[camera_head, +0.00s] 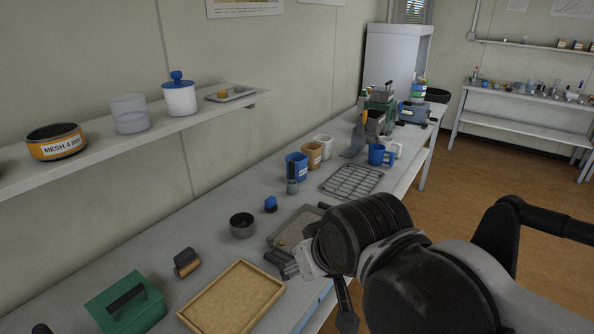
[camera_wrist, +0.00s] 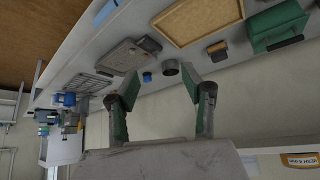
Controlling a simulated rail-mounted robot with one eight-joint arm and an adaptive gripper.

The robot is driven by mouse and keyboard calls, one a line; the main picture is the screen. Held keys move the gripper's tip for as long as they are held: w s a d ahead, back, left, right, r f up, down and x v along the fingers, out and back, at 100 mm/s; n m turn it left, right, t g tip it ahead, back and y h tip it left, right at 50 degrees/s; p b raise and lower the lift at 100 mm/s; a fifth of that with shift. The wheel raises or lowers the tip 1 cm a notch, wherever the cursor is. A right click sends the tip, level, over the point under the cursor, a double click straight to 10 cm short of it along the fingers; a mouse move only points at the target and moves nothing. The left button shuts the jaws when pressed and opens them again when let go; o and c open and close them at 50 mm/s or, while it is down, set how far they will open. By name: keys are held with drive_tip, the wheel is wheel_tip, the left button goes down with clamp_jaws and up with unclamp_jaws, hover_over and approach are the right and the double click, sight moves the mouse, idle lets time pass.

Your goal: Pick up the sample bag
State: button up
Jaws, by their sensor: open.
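I cannot pick out a sample bag with certainty in either view. A flat grey tray-like item (camera_head: 297,226) with a small pale round patch lies on the bench beside my gripper, partly hidden by my arm. It also shows in the wrist view (camera_wrist: 122,57), with a dark piece at its edge; I cannot tell whether it is or holds the bag. My gripper (camera_head: 284,262) is over the bench's front part, seen small and partly hidden. In the wrist view my gripper (camera_wrist: 160,88) has its two green-padded fingers wide apart, with nothing between them.
A wooden tray (camera_head: 232,297), a green box (camera_head: 127,305), a dark cup (camera_head: 242,225) and a small dark-and-tan item (camera_head: 186,262) stand left of my gripper. A wire rack (camera_head: 351,181) and several mugs stand farther back. A wall shelf (camera_head: 120,140) overhangs the bench.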

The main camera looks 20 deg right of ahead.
drive_tip(key=o, duration=0.9)
drive_tip(key=shift+c, duration=0.2)
drive_tip(key=shift+w, duration=0.1)
